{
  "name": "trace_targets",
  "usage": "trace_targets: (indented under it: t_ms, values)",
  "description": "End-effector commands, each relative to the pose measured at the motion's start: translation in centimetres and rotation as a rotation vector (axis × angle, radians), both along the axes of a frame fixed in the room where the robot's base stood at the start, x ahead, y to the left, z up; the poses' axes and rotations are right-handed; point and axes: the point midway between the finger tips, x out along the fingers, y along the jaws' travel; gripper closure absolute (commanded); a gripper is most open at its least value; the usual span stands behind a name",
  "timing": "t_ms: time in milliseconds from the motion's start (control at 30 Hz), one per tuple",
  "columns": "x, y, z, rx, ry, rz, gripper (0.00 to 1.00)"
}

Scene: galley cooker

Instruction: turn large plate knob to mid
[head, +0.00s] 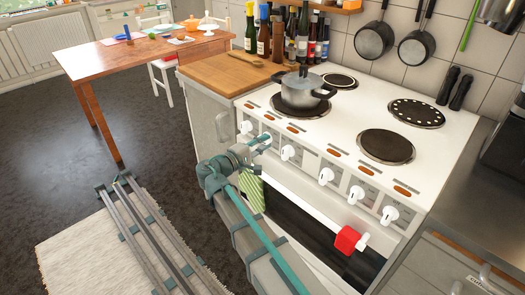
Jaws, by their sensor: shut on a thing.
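The white cooker (455,135) has a row of white knobs along its front panel. My gripper (259,143) is at the left part of this row, shut on the second knob from the left (266,137), which is partly hidden by the fingers. The leftmost knob (246,127) is just left of it, and another knob (288,152) is just right. More knobs (326,176) continue to the right. I cannot read the knob markings or the held knob's pointer, nor tell which knob serves the large plate.
A lidded pot (301,91) stands on the front left plate. The front right plate (387,146) is bare. A red block (347,239) sits on the oven front below the knobs. A green striped cloth (251,192) hangs below my gripper. A wooden counter (222,73) adjoins left.

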Motion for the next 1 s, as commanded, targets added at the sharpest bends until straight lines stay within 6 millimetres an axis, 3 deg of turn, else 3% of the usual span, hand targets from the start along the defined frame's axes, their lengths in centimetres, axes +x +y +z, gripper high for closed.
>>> trace_targets:
  t_ms: [800,833,1000]
  values:
    - [0.21,-0.04,0.06,0.099,-0.099,0.001,1.00]
    - [0.21,-0.04,0.05,0.099,-0.099,0.001,0.77]
    - [0.19,-0.04,-0.01,0.099,-0.097,0.001,0.53]
